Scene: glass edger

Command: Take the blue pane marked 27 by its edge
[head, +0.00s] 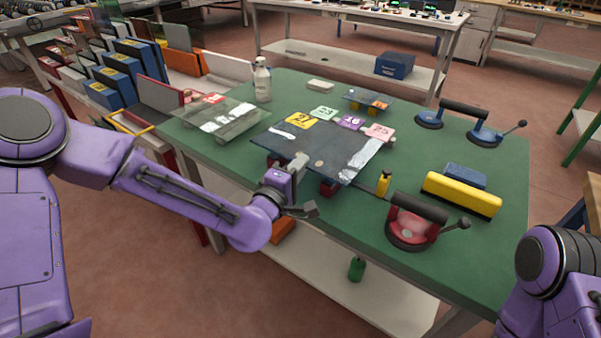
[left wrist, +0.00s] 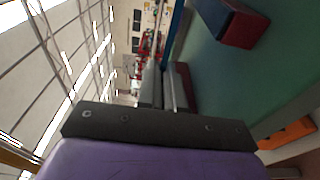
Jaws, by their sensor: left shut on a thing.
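The blue pane marked 27 (head: 325,155) is a dark, see-through sheet with a yellow label at its back left corner. It lies flat, raised on dark red blocks (head: 328,187) above the green bench top. My left gripper (head: 292,178) is at the pane's front left edge, shut on it. In the left wrist view the pane shows nearly edge-on as a thin blue strip (left wrist: 173,38) running into the left gripper's fingers (left wrist: 165,88). The fingertips' exact contact is hard to see. My right gripper is out of view.
A clear pane (head: 222,122) with a red label lies to the left, a small pane (head: 370,98) behind. Racked panes (head: 120,75) are at far left.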

